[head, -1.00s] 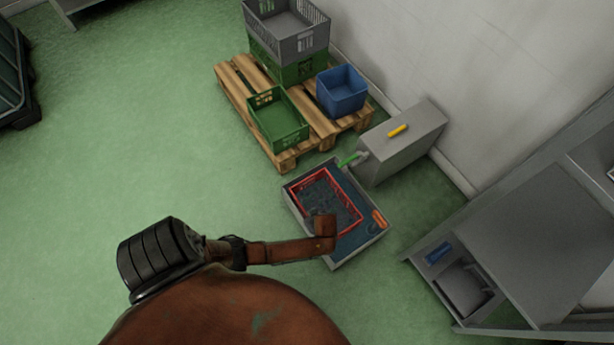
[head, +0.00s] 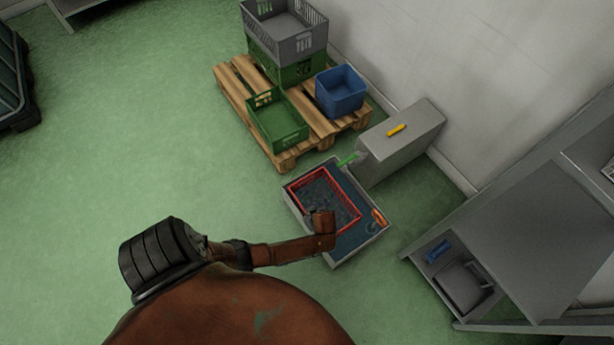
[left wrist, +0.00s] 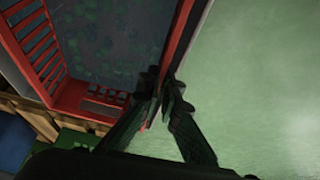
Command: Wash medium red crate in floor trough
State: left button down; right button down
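The red crate (head: 342,184) sits inside the grey floor trough (head: 296,206), which holds dark water. My left gripper (left wrist: 166,90) is at the crate's near rim, with one finger on each side of the red wall in the left wrist view. The fingertips close on that rim. In the head view, my brown arm covers the near corner of the crate and hides the fingers. An orange-handled tool (head: 379,217) lies at the trough's right end. My right gripper is not in view.
A grey box (head: 405,140) with a yellow handle (head: 397,130) stands behind the trough. A wooden pallet (head: 233,90) holds green (head: 280,123), blue (head: 340,90) and grey (head: 285,30) crates. A grey stand (head: 520,225) is at right.

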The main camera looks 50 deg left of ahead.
pick_arm(q)
jog(key=shift+d+r, duration=0.1)
jog(key=shift+d, duration=0.45)
jog(key=shift+w+a, duration=0.15)
jog(key=shift+a, duration=1.3)
jog(key=shift+d, duration=0.7)
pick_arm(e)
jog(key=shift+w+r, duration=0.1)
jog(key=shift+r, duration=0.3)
